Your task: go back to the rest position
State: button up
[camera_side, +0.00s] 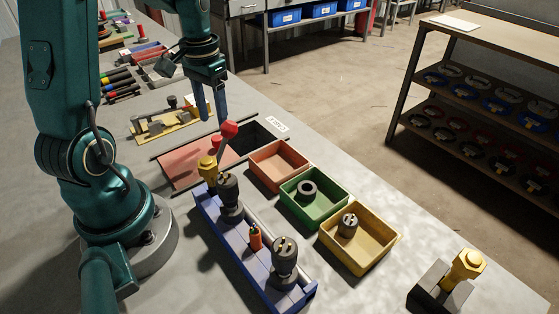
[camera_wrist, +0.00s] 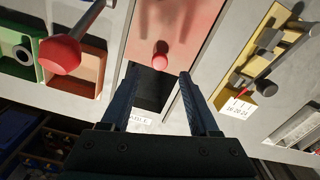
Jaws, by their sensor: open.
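My gripper (camera_side: 210,116) hangs above the bench, fingers pointing down, apart and with nothing between them. In the wrist view my gripper (camera_wrist: 157,72) shows both blue fingers spread over a pink panel (camera_wrist: 188,25) and a dark opening (camera_wrist: 150,92). In the side view the pink panel (camera_side: 180,168) lies below and to the left of the fingers. A lever with a red ball (camera_side: 229,129) stands close to the right finger. The ball is large at upper left in the wrist view (camera_wrist: 60,54). A smaller red knob (camera_wrist: 160,58) is on the panel.
Red (camera_side: 292,180), green (camera_side: 318,222) and yellow (camera_side: 372,262) bins stand in a row; green holds a dark ring, yellow a dark part. A blue rack (camera_side: 240,262) with upright parts stands in front. A yellow fixture (camera_side: 185,130) lies behind. Open floor lies beyond the bench.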

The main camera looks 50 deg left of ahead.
jog(key=w+d+r+m+t, duration=0.2)
jog(key=d+r+m+t, duration=0.15)
jog(key=d+r, duration=0.6)
jog(key=s+d+t, duration=0.2)
jog(key=s+d, duration=0.4)
jog(key=s, duration=0.3)
jog(key=shift+s+d+f, duration=0.15)
jog(key=shift+d+f, duration=0.2)
jog(key=shift+n, duration=0.25)
